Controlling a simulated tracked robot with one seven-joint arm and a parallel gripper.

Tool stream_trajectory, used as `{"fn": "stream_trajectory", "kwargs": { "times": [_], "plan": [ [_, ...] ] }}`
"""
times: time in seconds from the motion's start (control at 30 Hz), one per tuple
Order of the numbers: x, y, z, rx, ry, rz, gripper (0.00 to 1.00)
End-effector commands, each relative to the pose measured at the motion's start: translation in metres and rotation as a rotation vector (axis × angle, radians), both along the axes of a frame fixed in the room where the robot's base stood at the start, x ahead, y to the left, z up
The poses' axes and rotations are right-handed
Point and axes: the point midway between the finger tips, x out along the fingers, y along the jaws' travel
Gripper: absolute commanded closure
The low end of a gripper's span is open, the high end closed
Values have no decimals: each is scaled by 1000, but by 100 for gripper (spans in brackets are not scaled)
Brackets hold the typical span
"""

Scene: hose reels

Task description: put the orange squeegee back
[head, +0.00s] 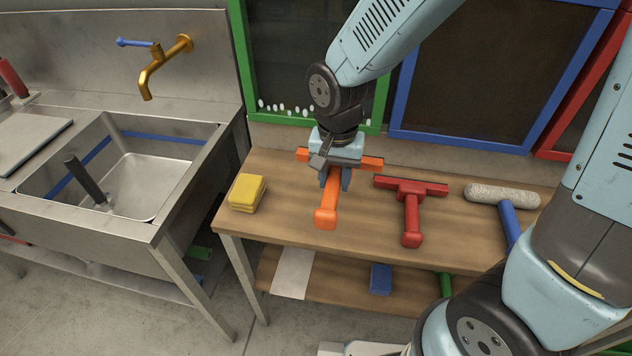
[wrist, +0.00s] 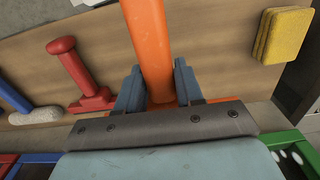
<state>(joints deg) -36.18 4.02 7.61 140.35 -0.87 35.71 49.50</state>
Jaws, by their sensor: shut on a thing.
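The orange squeegee (head: 326,203) is in my gripper (head: 335,178), over the wooden table between the yellow sponges and the red squeegee. Its handle points toward the front of the table and its crosspiece spreads left and right behind the fingers. In the wrist view the blue fingers of my gripper (wrist: 158,88) are shut on both sides of the orange handle (wrist: 148,40). I cannot tell for sure whether the squeegee touches the tabletop. Part of its crosspiece is hidden by my gripper.
The wooden table (head: 285,215) also holds yellow sponges (head: 247,192), a red squeegee (head: 410,205) and a roller with a blue handle (head: 508,220). A steel sink (head: 140,185) with a brass tap (head: 160,62) stands left. Framed screens (head: 480,75) lean behind. Bare tabletop lies in front of the sponges.

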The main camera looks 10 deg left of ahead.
Motion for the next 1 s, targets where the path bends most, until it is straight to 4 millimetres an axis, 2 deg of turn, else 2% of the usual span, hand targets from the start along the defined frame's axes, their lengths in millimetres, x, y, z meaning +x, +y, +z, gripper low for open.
{"fn": "stream_trajectory", "kwargs": {
  "times": [0.4, 0.73, 1.0],
  "plan": [
    [58, 30, -32, -2, 2, 8, 93],
    [86, 43, -71, -2, 2, 11, 93],
    [95, 48, -82, 0, -1, 10, 93]
  ]
}}
